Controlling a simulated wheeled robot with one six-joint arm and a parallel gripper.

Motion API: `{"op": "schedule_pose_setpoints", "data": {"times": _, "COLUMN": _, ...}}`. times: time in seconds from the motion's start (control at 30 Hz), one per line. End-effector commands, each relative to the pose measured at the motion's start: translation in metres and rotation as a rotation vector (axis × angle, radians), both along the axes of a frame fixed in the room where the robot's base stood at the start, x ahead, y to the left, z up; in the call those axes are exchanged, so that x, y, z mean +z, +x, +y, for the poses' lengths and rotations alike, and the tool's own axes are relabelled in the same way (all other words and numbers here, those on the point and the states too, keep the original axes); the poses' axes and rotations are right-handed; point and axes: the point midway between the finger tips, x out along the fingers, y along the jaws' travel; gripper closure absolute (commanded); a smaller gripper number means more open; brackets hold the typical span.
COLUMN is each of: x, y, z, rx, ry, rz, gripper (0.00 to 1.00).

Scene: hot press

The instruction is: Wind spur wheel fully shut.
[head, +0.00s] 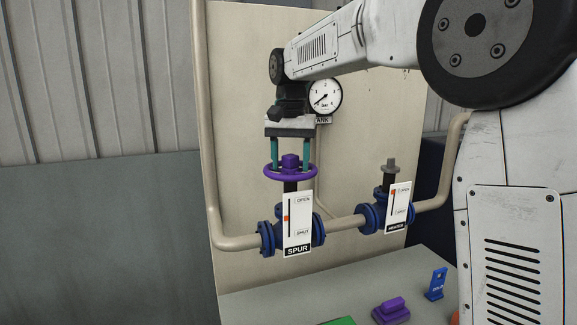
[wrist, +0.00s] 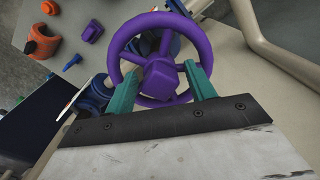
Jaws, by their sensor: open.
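The purple spur wheel (head: 290,161) sits level on top of the blue spur valve (head: 268,238). The white SPUR plate (head: 298,226) has an orange marker about midway between OPEN and SHUT. My gripper (head: 291,166) is open and points down over the wheel. Its teal fingers stand on either side of the hub, tips at about rim height. In the wrist view, my gripper (wrist: 160,82) has the hub between its fingers; I cannot tell whether they touch it.
A second blue valve (head: 371,215) stands right on the same pipe, with a bare grey stem and its marker near OPEN. A gauge (head: 324,97) is on the panel close behind my gripper.

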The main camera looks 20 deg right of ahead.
Motion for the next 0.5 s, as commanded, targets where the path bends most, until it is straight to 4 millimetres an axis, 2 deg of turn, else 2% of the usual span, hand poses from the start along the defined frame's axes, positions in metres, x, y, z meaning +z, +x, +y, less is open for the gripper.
{"op": "schedule_pose_setpoints", "data": {"times": 0.5, "x": 0.0, "y": 0.0, "z": 0.0, "rx": 0.533, "ry": 0.0, "rz": 0.0, "gripper": 0.45}}
